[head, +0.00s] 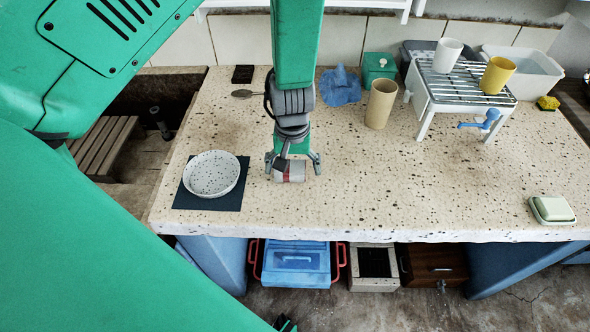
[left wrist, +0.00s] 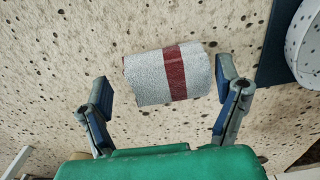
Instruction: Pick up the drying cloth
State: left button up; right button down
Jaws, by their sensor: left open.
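The drying cloth is a grey-white roll with a dark red stripe (left wrist: 171,74), lying on the speckled stone top. It also shows in the head view (head: 290,173), partly hidden by my gripper. My left gripper (head: 293,163) points down over it with its fingers spread. In the left wrist view, the open fingers (left wrist: 166,92) stand on either side of the roll, with a clear gap at the left and a narrow one at the right. Nothing is held. My right gripper is not seen.
A speckled bowl (head: 211,173) on a dark mat (head: 228,200) stands just left of the roll. A tan cup (head: 381,103), blue cloth (head: 340,87), green box (head: 378,68) and wire rack (head: 462,84) with two cups are behind. A butter dish (head: 552,209) sits right. The middle right is clear.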

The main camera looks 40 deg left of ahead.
aim_at(290, 166)
pick_arm(q)
jog(key=shift+a, duration=0.25)
jog(key=shift+c, duration=0.3)
jog(key=shift+s+a+f, duration=0.1)
jog(key=shift+a, duration=0.35)
jog(key=c, duration=1.2)
jog(key=shift+d+r, duration=0.25)
jog(key=shift+d, duration=0.15)
jog(key=r+p, duration=0.1)
jog(key=r, duration=0.8)
jog(key=shift+a+r, duration=0.1)
jog(key=shift+a, duration=0.1)
jog(key=shift+d+r, duration=0.15)
jog(key=shift+r, duration=0.05)
